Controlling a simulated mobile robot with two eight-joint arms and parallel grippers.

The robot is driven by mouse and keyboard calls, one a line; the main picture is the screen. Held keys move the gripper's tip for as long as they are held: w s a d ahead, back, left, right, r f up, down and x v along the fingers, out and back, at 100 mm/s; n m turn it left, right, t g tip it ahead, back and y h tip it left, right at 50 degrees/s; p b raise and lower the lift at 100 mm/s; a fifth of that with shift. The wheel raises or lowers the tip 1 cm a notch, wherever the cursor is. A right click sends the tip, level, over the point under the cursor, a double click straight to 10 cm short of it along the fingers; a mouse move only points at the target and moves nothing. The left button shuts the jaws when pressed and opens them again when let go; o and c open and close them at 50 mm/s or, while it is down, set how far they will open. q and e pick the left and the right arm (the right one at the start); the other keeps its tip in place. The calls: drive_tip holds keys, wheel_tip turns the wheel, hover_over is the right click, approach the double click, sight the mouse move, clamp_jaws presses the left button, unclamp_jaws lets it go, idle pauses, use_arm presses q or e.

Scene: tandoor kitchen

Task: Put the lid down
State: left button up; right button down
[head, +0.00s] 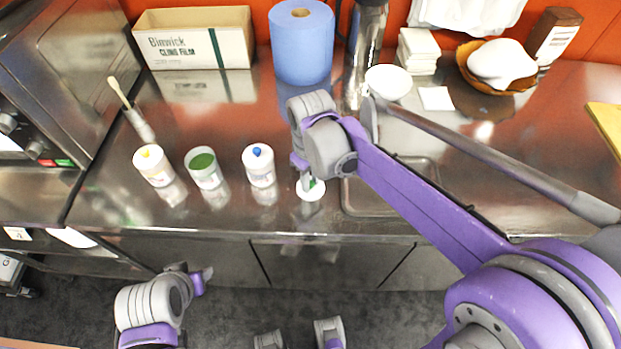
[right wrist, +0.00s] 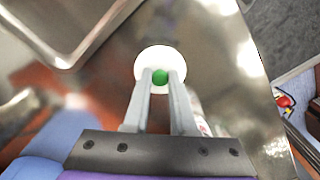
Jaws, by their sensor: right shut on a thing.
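The lid (head: 313,192) is a small white disc with a green knob, at the counter's front, right of the jars. My right gripper (head: 305,182) is shut on its knob from above. In the right wrist view the lid (right wrist: 148,62) shows beyond the fingertips (right wrist: 160,80), with the green knob between them. I cannot tell whether the lid touches the counter. An open white jar (head: 205,170) with green contents stands to the left, without a lid. My left gripper (head: 203,279) is low in front of the counter; its jaws are unclear.
A white jar with a yellow knob (head: 155,168) and one with a blue knob (head: 260,168) flank the open jar. A sink basin (head: 390,195) lies right of the lid. A blue paper roll (head: 303,45) and a cling film box (head: 197,40) stand behind.

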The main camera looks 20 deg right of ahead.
drive_tip(key=shift+f, duration=0.15)
drive_tip(key=c, duration=0.7)
unclamp_jaws()
drive_tip(key=shift+c, duration=0.2)
drive_tip(key=shift+r, duration=0.3)
wheel_tip(320, 180, up, 12)
drive_tip(key=p, duration=0.1)
drive_tip(key=shift+s+f, duration=0.1)
drive_tip(key=shift+f, duration=0.05)
